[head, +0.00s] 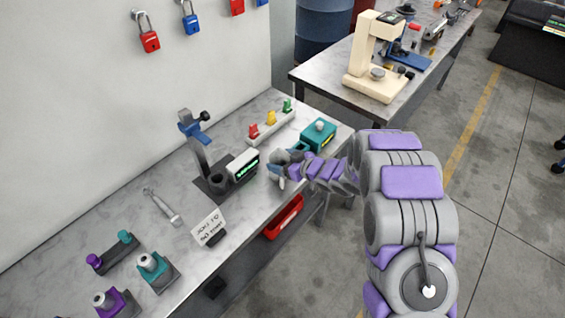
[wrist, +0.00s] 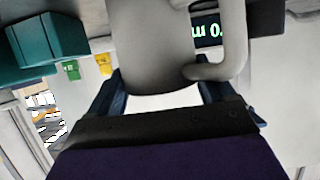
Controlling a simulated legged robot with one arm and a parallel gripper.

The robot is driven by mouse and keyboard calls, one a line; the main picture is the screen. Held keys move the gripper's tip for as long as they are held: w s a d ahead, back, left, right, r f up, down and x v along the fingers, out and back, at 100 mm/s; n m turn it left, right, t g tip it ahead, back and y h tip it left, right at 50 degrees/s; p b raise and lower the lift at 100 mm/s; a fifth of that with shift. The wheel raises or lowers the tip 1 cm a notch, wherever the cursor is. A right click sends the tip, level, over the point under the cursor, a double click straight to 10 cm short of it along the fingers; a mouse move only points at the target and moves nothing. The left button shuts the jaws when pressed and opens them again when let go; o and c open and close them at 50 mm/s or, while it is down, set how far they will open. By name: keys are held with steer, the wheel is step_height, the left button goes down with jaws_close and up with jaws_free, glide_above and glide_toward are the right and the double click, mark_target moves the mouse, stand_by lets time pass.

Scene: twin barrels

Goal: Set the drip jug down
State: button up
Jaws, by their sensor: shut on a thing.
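The drip jug (wrist: 150,50) is a light grey vessel with a loop handle (wrist: 228,50). It fills the upper middle of the wrist view, between the two dark blue fingers of my gripper (wrist: 160,95). The fingers are shut on it. In the head view my gripper (head: 288,163) is small, at the front edge of the workbench (head: 150,235), right of the green-lit display box. The jug there is small and partly hidden by the gripper. I cannot tell whether its base touches the bench.
A display box (head: 242,165) and a dark stand (head: 203,165) are left of my gripper. A teal box (head: 318,135) stands close behind it, right of a rack with coloured tags (head: 270,122). A sign (head: 208,228) stands at the bench front. A red tray (head: 284,217) is below the edge.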

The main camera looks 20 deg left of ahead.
steer(key=shift+s, duration=0.1)
steer(key=o, duration=1.2)
steer(key=p+v, duration=0.2)
steer(key=v, duration=1)
